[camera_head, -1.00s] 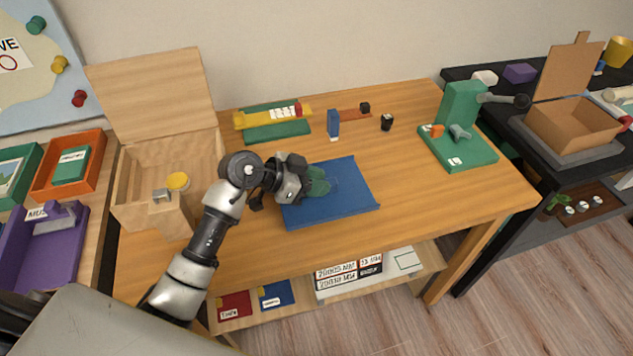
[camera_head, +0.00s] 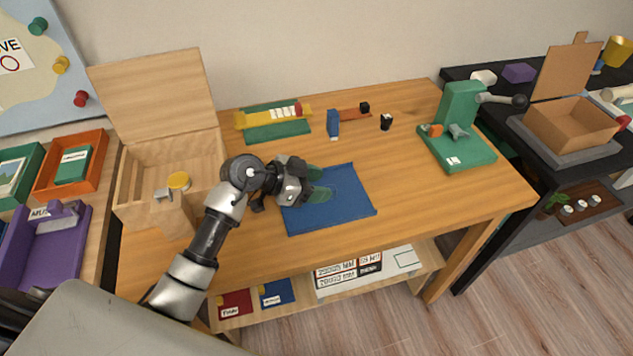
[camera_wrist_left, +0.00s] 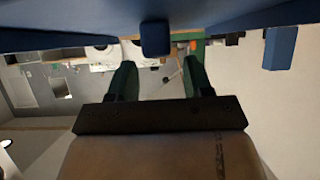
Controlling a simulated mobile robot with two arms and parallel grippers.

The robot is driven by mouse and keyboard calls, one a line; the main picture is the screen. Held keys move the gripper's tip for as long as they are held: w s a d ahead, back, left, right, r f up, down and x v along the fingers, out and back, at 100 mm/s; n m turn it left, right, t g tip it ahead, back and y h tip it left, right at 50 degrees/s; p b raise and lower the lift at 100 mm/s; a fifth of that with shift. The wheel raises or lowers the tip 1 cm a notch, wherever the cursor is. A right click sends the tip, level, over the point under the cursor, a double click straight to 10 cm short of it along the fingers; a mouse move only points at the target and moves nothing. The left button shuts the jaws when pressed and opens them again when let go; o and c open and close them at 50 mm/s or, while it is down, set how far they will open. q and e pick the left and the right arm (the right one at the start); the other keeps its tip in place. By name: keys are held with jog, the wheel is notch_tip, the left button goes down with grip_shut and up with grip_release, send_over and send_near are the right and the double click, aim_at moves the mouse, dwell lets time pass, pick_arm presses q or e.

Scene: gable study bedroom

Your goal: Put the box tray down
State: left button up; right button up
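The box tray, a flat blue sheet (camera_head: 350,206), lies over the middle of the wooden table (camera_head: 410,203). It looks flat, but I cannot tell whether all of it touches the wood. My left gripper (camera_head: 319,184) is over the tray's left part, with its two green fingertips spread apart. In the left wrist view the open fingers (camera_wrist_left: 158,82) show nothing clamped between them. A blue tab (camera_wrist_left: 155,38) stands beyond the fingertips, below a broad blue surface across the top. My right gripper is not in view.
An open wooden box (camera_head: 170,165) stands left of my arm. Behind the tray are a green and yellow fixture (camera_head: 275,122), a blue block (camera_head: 333,123) and a small black item (camera_head: 386,121). A green stand (camera_head: 458,145) is at right. The table's front right is clear.

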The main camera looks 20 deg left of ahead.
pick_arm(q)
jog(key=shift+s+f, duration=0.1)
jog(key=shift+f, duration=0.2)
jog(key=shift+r+b, duration=0.3)
jog(key=shift+b, duration=0.1)
jog(key=p+v, duration=0.1)
jog(key=v, duration=1.1)
jog(key=shift+r, duration=0.4)
